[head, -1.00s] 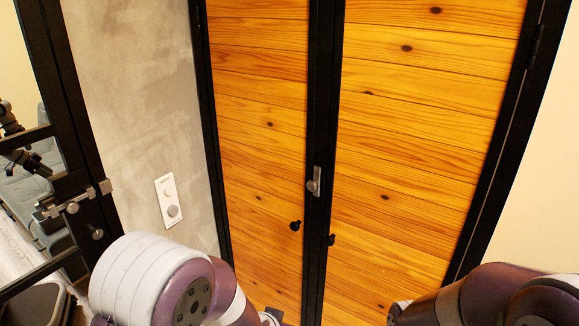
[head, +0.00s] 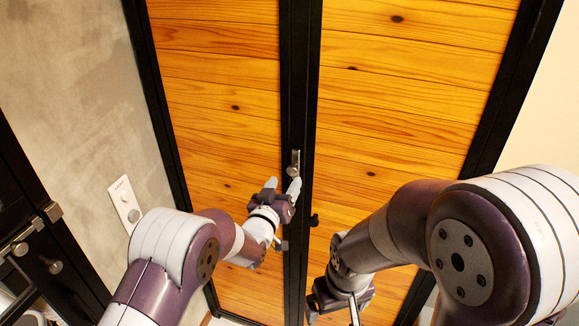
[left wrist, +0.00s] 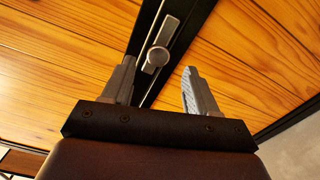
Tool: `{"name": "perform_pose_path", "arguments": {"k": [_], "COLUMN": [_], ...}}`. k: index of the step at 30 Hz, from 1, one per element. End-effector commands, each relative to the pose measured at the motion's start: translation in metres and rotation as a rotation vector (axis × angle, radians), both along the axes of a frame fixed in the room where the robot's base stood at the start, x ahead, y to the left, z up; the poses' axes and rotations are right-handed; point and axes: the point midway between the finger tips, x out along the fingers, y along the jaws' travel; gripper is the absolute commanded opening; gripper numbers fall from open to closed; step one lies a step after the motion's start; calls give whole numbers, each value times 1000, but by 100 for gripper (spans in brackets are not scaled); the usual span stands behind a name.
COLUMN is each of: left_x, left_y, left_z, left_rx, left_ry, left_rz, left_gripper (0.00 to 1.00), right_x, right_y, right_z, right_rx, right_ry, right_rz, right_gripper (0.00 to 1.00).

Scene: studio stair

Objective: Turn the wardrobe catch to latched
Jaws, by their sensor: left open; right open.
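The wardrobe catch (head: 293,164) is a small grey metal piece on the black centre frame between two wood-plank doors. In the left wrist view the catch (left wrist: 156,58) has a slim plate and a rounded end, lined up along the black strip. My left gripper (head: 282,185) is open and empty just below the catch in the head view. In the left wrist view its two fingers (left wrist: 158,78) are apart, with the catch between and beyond their tips; contact is not visible. My right gripper (head: 333,312) is open, low in front of the right door, partly cut off.
A black door knob (head: 313,220) sits on the right door below the catch. A white wall panel with a dial (head: 124,203) is on the grey wall at left. A black frame with metal fittings (head: 38,232) stands at the lower left.

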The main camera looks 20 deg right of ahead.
Motion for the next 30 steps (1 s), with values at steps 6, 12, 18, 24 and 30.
{"name": "perform_pose_path", "arguments": {"k": [6,12,18,24,30], "left_x": [34,44,44,44,44], "left_y": [-23,-30,-30,-30,-30], "left_z": [2,0,-1,-1,-1], "left_rx": [1,1,2,2,5], "left_ry": [1,2,1,1,-1], "left_rz": [0,-1,-1,-1,-1], "left_gripper": [58,58,58,3,2], "right_x": [0,0,0,0,0], "right_y": [0,0,0,0,0], "right_z": [19,21,21,21,19], "right_rx": [0,0,0,0,0], "right_ry": [0,0,0,0,0], "right_rz": [0,0,0,0,0], "right_gripper": [95,95,95,95,95]}}
